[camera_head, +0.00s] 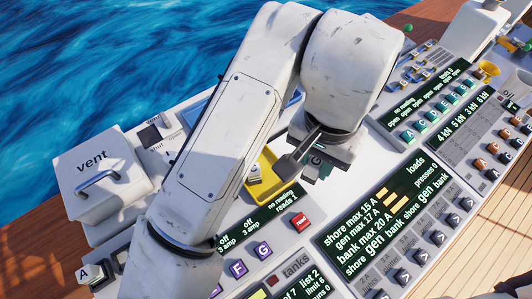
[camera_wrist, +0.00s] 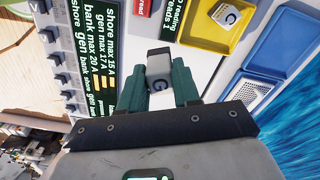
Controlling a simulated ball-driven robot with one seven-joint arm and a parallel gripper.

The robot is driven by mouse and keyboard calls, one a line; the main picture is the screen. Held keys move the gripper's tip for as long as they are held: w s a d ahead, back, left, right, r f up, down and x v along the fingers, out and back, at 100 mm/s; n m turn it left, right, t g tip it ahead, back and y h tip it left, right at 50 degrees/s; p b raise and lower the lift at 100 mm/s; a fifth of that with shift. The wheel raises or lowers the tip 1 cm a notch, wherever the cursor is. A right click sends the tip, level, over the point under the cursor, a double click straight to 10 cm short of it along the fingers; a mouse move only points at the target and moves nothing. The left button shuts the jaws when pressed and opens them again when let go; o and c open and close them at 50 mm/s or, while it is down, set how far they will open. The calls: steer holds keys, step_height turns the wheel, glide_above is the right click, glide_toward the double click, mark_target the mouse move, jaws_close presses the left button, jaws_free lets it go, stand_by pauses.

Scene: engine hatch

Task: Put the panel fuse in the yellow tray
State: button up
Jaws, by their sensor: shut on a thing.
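My gripper (camera_head: 305,160) hangs over the console, just right of the yellow tray (camera_head: 268,182). In the wrist view its dark green fingers (camera_wrist: 159,86) are shut on a small grey block (camera_wrist: 159,64) with a dark end and a round mark, likely the panel fuse. The block is held up between the fingers, to the left of the yellow tray (camera_wrist: 214,42) in that view. A small pale block (camera_wrist: 224,14) with a dark mark lies in the tray. My arm hides part of the tray in the head view.
A blue tray (camera_wrist: 285,40) with a metal grate adjoins the yellow one. A box marked vent (camera_head: 95,170) with a handle stands at the left. A red button (camera_head: 302,221) and a loads display (camera_head: 385,210) are near my gripper. Water lies behind the console.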

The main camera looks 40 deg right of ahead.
steer(key=w+f, duration=0.2)
steer(key=w, duration=0.1)
steer(key=w+a+f+p, duration=0.1)
steer(key=w+f, duration=0.5)
steer(key=shift+w+a+f+p, duration=0.1)
steer(key=shift+w+a+p, duration=0.25)
steer(key=shift+w+a, duration=0.05)
steer(key=shift+w+f, duration=0.1)
steer(key=shift+f, duration=1.5)
steer(key=shift+f, duration=0.1)
steer(key=o, duration=1.1)
steer(key=shift+c, duration=0.2)
step_height(320, 180, up, 12)
steer(key=shift+b, duration=0.35)
